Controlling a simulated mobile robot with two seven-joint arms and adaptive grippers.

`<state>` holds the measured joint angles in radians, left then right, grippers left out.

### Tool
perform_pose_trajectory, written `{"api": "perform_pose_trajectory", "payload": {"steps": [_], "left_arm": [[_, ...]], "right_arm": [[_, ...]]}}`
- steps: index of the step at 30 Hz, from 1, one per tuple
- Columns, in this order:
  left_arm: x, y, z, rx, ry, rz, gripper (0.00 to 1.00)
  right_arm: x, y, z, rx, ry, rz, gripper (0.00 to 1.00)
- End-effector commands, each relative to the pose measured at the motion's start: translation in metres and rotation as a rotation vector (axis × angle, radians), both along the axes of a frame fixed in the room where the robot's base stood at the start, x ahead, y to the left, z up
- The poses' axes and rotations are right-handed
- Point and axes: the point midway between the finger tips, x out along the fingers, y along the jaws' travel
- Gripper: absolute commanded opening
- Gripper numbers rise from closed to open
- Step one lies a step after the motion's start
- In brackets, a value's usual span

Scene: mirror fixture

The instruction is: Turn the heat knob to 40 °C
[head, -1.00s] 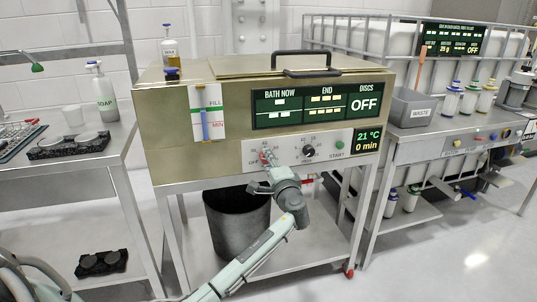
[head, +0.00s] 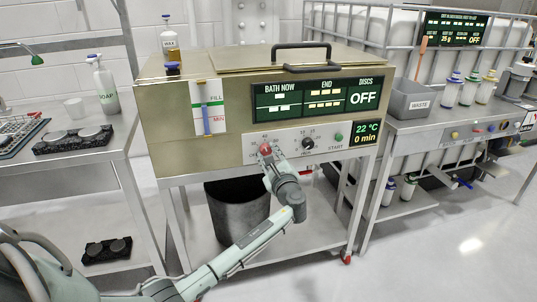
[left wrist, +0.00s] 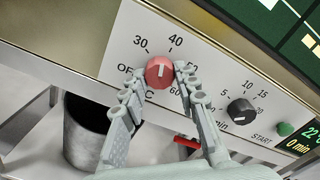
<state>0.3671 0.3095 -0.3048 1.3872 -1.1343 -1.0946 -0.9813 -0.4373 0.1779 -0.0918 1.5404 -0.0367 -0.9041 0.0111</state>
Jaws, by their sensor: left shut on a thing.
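The red heat knob (left wrist: 160,73) sits on the bath's front panel, among the marks OFF, 30, 40, 50 and 60. Its white line looks to point between 30 and 40, near 40. My left gripper (left wrist: 161,74) is shut on the knob, one finger on each side. In the head view the knob (head: 265,149) shows just above my left gripper (head: 268,158), which partly hides the dial marks. The green display (head: 367,133) reads 22 °C and 0 min. My right gripper is out of view.
A black timer knob (left wrist: 240,111) and a green START button (left wrist: 285,129) lie to the right on the same panel. A dark bin (head: 238,210) stands below the bath. A grey WASTE box (head: 411,100) is on the right bench.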

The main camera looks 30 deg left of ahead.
Motion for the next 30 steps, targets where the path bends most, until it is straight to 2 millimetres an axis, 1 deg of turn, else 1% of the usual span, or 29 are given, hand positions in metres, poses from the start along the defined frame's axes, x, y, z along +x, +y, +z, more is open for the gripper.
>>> {"api": "perform_pose_trajectory", "payload": {"steps": [6,13,19,30], "left_arm": [[-0.0002,-0.0006,-0.0011,0.102,0.122,-0.001,0.01],[-0.0002,-0.0012,-0.0017,0.171,0.203,-0.003,0.01],[-0.0002,-0.0013,-0.0019,0.199,0.237,-0.003,0.01],[-0.0003,-0.0013,-0.0022,0.205,0.246,-0.003,0.01]], "right_arm": [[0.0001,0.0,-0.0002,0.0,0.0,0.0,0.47],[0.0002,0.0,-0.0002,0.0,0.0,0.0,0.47],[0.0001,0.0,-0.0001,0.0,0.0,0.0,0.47],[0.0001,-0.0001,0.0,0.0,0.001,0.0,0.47]]}}
